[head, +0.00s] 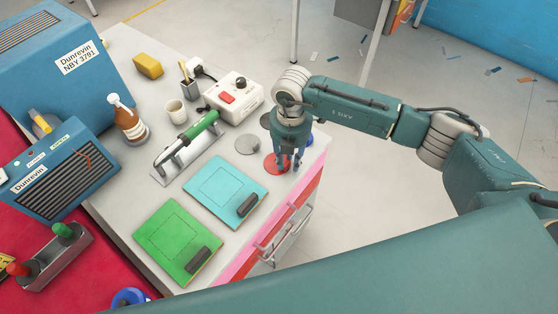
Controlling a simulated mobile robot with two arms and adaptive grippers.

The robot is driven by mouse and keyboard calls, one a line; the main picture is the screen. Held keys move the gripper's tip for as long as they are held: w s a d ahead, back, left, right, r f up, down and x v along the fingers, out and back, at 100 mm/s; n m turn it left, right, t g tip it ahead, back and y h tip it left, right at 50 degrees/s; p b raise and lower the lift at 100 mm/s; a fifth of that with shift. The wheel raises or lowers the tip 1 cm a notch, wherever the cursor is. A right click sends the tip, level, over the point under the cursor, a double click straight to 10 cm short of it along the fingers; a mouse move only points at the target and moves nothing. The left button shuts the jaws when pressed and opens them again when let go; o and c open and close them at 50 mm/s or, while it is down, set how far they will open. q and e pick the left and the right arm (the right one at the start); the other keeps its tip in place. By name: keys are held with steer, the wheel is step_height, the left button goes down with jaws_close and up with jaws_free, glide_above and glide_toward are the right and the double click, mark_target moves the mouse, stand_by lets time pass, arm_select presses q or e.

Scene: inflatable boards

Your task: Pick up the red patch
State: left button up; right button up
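The red patch (270,164) is a round red disc lying flat on the grey bench top, near its right edge. My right gripper (289,164) points down from above at the patch's right side and hides part of it. Its fingers look apart, with nothing seen held between them. I cannot tell whether the fingertips touch the patch. My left gripper is not in view.
A grey disc (248,144) lies left of the patch. A light blue board (222,186) and a green board (172,236) lie nearer, each with a dark block. A green-handled tool on a stand (184,152), a white control box (234,97) and a bottle (128,122) stand farther left.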

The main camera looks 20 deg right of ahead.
jaws_close()
steer(key=shift+r, duration=0.15)
